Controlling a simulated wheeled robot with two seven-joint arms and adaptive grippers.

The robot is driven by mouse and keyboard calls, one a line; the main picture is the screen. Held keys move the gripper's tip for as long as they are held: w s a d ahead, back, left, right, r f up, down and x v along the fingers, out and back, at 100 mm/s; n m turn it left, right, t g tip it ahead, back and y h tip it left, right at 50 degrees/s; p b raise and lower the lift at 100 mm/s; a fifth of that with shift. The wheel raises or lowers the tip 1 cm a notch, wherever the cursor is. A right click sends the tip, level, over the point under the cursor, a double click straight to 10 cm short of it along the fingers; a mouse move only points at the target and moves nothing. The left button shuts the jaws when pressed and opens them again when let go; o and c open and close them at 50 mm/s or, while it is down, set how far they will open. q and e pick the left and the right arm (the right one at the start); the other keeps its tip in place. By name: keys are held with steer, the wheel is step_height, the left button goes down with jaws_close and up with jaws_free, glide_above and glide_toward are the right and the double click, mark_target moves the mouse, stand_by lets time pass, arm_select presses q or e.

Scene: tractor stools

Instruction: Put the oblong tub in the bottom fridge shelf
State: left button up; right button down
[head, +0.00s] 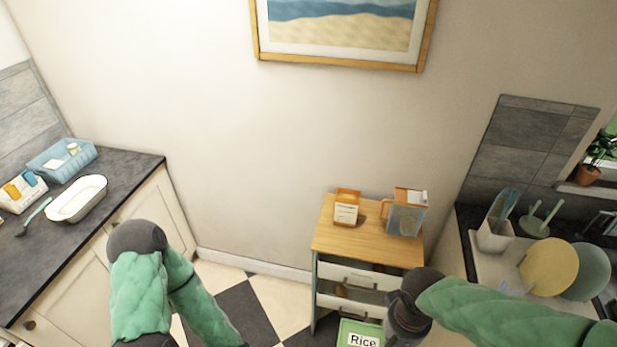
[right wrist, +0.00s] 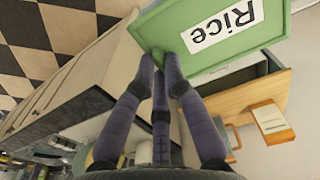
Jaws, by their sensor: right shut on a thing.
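A green oblong tub with a white "Rice" label (head: 360,335) shows at the bottom edge of the head view, in front of the small drawer cabinet. It also fills the top of the right wrist view (right wrist: 237,57). My right gripper (right wrist: 161,62) is shut on the near edge of this tub, with its dark fingers against the green side. In the head view my right wrist hides part of the tub's right side, and the tub's lower part is cut off. My left arm reaches down out of the picture, so my left gripper is not seen. No fridge shelf shows.
A small wooden-topped cabinet (head: 345,243) with open drawers stands behind the tub, bearing an orange-lidded box (head: 346,207) and a clear jug (head: 404,214). A dark counter (head: 115,212) at left holds a white oblong dish (head: 77,199) and a blue basket (head: 62,160). Dishes crowd the right counter.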

steer(key=w+f+n+b, duration=0.2)
steer(key=w+f+b, duration=0.4)
steer(key=w+f, duration=1)
steer(key=shift+w+a+f+n+b, duration=0.3)
steer(key=shift+w+f+b, duration=0.1)
steer(key=shift+w, duration=0.8)
steer(key=shift+r, duration=0.1)
